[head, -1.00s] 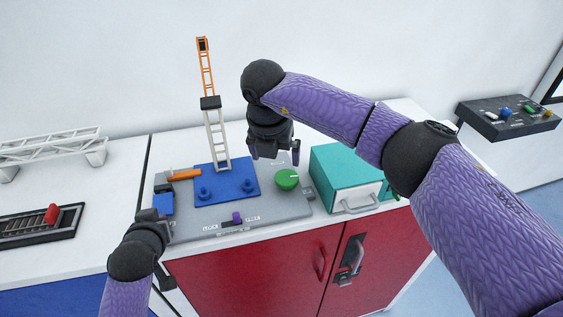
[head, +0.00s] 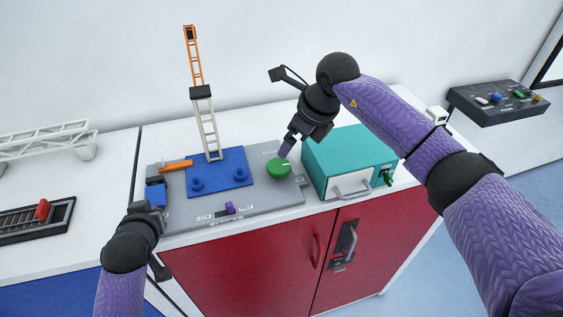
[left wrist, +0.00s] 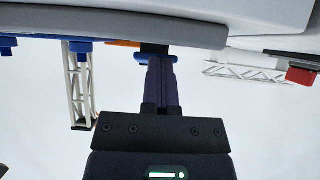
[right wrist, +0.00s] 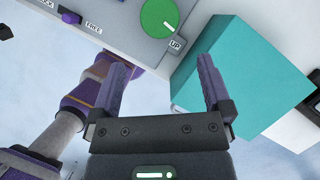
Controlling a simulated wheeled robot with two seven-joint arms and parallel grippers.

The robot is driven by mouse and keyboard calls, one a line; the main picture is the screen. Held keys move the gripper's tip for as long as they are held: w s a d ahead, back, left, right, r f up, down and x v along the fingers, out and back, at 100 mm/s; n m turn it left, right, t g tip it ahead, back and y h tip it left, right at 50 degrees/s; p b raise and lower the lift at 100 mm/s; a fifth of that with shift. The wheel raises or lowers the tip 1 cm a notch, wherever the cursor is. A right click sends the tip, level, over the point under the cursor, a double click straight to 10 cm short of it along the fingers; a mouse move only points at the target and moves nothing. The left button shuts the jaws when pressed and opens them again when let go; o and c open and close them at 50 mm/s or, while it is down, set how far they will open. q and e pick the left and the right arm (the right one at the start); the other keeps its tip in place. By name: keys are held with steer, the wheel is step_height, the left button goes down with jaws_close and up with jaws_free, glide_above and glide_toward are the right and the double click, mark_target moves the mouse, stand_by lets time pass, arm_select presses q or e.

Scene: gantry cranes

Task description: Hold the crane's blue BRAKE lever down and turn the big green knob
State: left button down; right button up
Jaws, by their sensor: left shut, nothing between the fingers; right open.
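The blue brake lever (head: 156,195) is at the left edge of the grey crane panel (head: 255,207). My left gripper (head: 150,207) is shut and empty, right beside the lever. In the left wrist view its closed fingertips (left wrist: 161,62) overlap the blue lever piece (left wrist: 142,57); I cannot tell whether they press it. The round green knob (head: 278,169), with a white mark, is at the panel's right; it also shows in the right wrist view (right wrist: 158,17). My right gripper (head: 289,143) is open above and behind the knob, apparently apart from it.
A crane tower (head: 207,125) stands on a blue base (head: 222,180) mid-panel. An orange handle (head: 176,165) is at left and a purple slider (head: 229,208) at front. A teal box (head: 345,160) stands close right of the knob. A track piece (head: 30,217) lies left.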

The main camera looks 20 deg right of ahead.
mark_target(280, 166)
steer(key=x, duration=1)
steer(key=shift+d, duration=0.1)
